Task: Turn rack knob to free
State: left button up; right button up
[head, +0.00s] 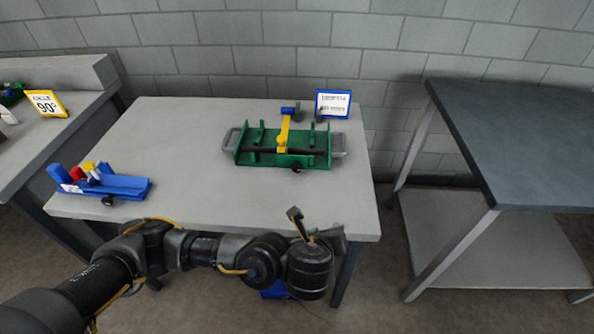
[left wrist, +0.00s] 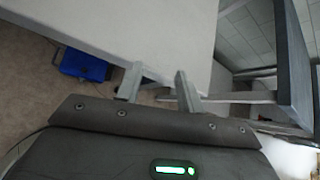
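A green rack (head: 250,155) with grey end handles sits on the light grey table, with a dark rod along it and an upright yellow lever (head: 284,130) at its middle. A small dark round knob (head: 297,167) shows at the rack's front side; its setting is too small to read. My left gripper (head: 317,228) is near the table's front edge, well in front of the rack and apart from it. In the left wrist view its two fingers (left wrist: 158,84) stand apart with nothing between them. The rack is not in that view. My right gripper is not in view.
A white-and-blue sign (head: 333,103) stands behind the rack. A blue device (head: 125,186) with red and yellow parts sits at the table's front left. The table (head: 190,125) is clear between them. A dark-topped table (head: 520,140) stands right. A blue box (left wrist: 84,65) lies on the floor.

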aim_at(297, 169)
pick_arm(q)
jog(key=w+a+m, duration=0.1)
jog(key=w, duration=0.1)
jog(key=w+a+m+t+y, duration=0.1)
jog(key=w+m, duration=0.1)
jog(key=w+a+m+t, duration=0.1)
jog(key=w+m, duration=0.1)
jog(key=shift+a+r, duration=0.1)
jog(key=shift+r, duration=0.25)
jog(key=w+a+m, duration=0.1)
jog(key=w+a+r+m+t+y, duration=0.1)
jog(key=w, duration=0.1)
jog(key=w+a+m+t, duration=0.1)
jog(key=w+a, duration=0.1)
jog(key=shift+a+r+m, duration=0.1)
jog(key=shift+r+m, duration=0.25)
jog(key=shift+m, duration=0.05)
jog(key=x, duration=0.9)
jog(key=shift+w+a+p, duration=0.1)
jog(key=shift+w+p, duration=0.2)
jog(key=shift+p, duration=0.05)
jog(key=shift+w+f, duration=0.25)
jog(key=shift+w, duration=0.3)
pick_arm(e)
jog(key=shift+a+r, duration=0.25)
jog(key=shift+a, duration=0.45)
